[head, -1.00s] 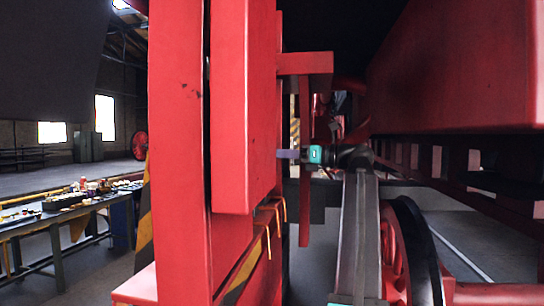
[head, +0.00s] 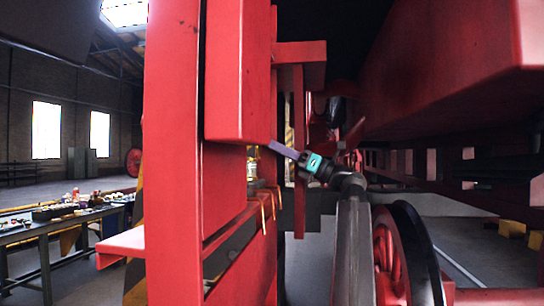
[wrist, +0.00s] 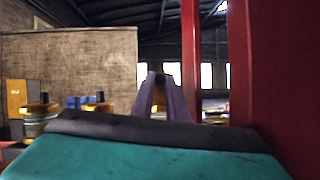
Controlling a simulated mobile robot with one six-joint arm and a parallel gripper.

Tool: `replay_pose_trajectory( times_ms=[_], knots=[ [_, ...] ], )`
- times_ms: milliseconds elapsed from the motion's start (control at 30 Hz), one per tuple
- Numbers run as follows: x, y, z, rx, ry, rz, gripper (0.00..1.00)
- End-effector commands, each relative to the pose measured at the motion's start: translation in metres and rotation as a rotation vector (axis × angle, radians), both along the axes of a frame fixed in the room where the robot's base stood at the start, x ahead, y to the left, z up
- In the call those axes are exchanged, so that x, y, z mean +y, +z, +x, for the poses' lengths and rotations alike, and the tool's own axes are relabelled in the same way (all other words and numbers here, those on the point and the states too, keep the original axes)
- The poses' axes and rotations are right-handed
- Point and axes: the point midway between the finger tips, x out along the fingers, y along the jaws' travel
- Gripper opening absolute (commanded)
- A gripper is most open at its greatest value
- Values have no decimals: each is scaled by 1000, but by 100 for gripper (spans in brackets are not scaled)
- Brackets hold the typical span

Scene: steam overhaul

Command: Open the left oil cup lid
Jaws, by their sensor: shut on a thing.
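In the head view my gripper (head: 274,147) points up and left, with slim purple fingers on a teal body. Its tips are near the lower edge of a red upright panel. A small oil cup (head: 253,165) with a yellowish, brass-like look stands just left of and below the tips. In the wrist view the fingers (wrist: 161,84) are closed around a small dark thing (wrist: 160,80) at their tips. I cannot tell whether it is the oil cup lid. A brass-topped cup (wrist: 40,112) stands at the left of the wrist view, apart from the fingers.
The red panel (head: 238,75) and a red post (wrist: 190,50) stand close to my gripper. A workbench (head: 60,228) with several small items stands far left. Red frame parts (head: 460,70) hang at right.

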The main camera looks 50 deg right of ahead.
Motion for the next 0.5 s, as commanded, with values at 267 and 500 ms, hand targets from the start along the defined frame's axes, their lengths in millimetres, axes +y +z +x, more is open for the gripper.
replay_pose_trajectory(
  times_ms=[267, 500],
  knots=[
    [-3, -13, -3, -111, 0, 71, 0],
    [-3, -15, -5, -181, 0, 114, 0]
  ],
)
